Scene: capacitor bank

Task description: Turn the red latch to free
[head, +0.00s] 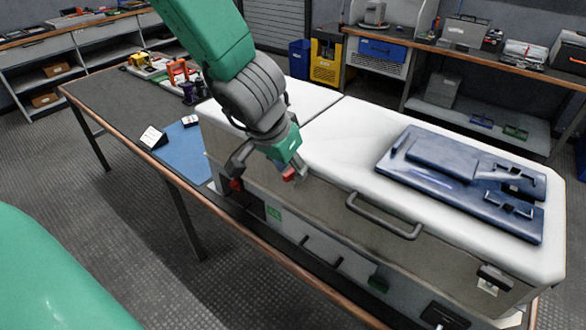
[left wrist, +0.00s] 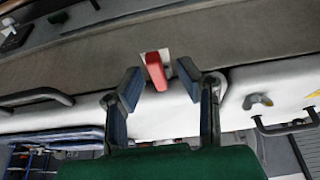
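The red latch (left wrist: 157,71) shows in the left wrist view as a short red lever on a pale plate, set on the grey side of the case. My left gripper (left wrist: 159,82) is open, with one finger on each side of the latch and a gap to it on both sides. In the head view the left gripper (head: 264,177) is at the front upper edge of the white-topped case (head: 335,135). Small red patches show by its fingertips there; I cannot tell which is the latch. My right gripper is not in view.
A blue moulded panel (head: 465,180) lies on the case top. A bar handle (head: 385,216) sticks out of the case front, right of the gripper. The case stands on a long bench (head: 105,100) with a blue mat (head: 184,150). Shelving lines the back.

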